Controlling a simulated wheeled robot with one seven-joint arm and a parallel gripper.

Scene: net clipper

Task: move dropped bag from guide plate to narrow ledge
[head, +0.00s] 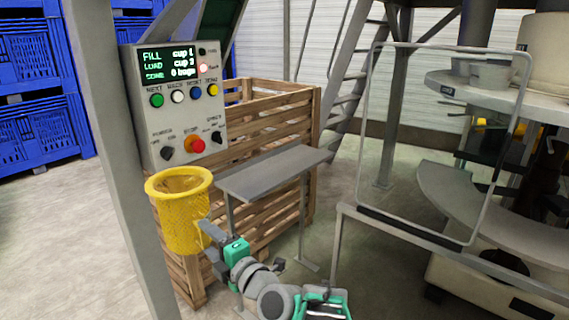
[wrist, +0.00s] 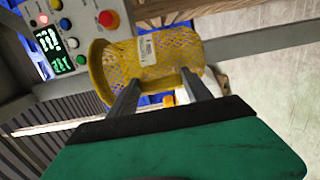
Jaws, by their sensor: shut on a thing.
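The bag is a yellow mesh sack (head: 178,212) with a wide open rim, held upright in the air at the left of the head view. In the wrist view the yellow mesh bag (wrist: 112,68) fills the space by the fingertips and carries a white label. My gripper (head: 206,236) is shut on the lower right side of the bag. In the wrist view its two dark fingers (wrist: 160,84) reach to the bag's mesh. A narrow grey ledge (head: 275,172) on thin legs stands right of the bag. I cannot tell which surface is the guide plate.
A control panel (head: 180,110) on a grey post is just behind the bag. A wooden slatted crate (head: 270,105) stands behind the ledge. A clear framed guard (head: 440,140) and round machine tables are at the right. Blue crates (head: 30,80) stand far left.

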